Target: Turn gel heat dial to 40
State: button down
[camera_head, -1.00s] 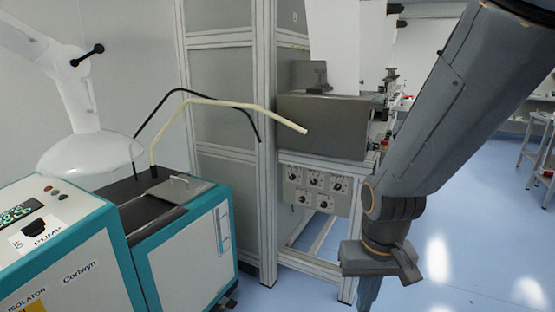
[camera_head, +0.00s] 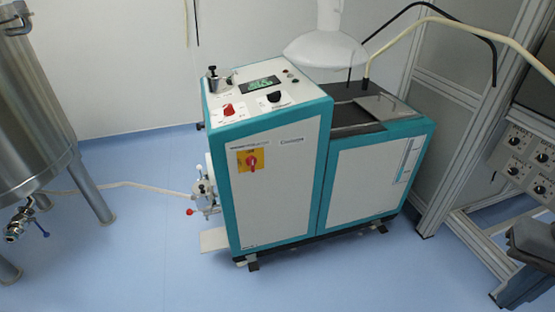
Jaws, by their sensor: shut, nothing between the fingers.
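The teal and white machine (camera_head: 277,190) stands in the middle. Its sloped top has a red knob (camera_head: 228,109), a black knob (camera_head: 273,97) and a green-lit display (camera_head: 262,84). A grey panel with several small dials (camera_head: 517,158) is at the right edge, partly cut off. The labels are too small to read, so I cannot tell which dial is the gel heat dial. My gripper (camera_head: 515,290) is at the lower right edge, partly cut off, pointing down. It is shut and empty, below the dial panel and apart from the machine.
A steel tank (camera_head: 35,110) on legs stands at the left, with a hose (camera_head: 125,185) running to a valve (camera_head: 205,190) on the machine's side. A yellow plate with a red switch (camera_head: 251,162) is on the front. A metal frame (camera_head: 445,120) stands right. The front floor is clear.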

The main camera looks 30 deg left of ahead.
aim_at(228, 110)
jog(key=u, duration=1.1)
jog(key=k, duration=0.55)
jog(key=u, duration=0.65)
jog(key=i, duration=1.4)
jog(key=z, duration=0.6)
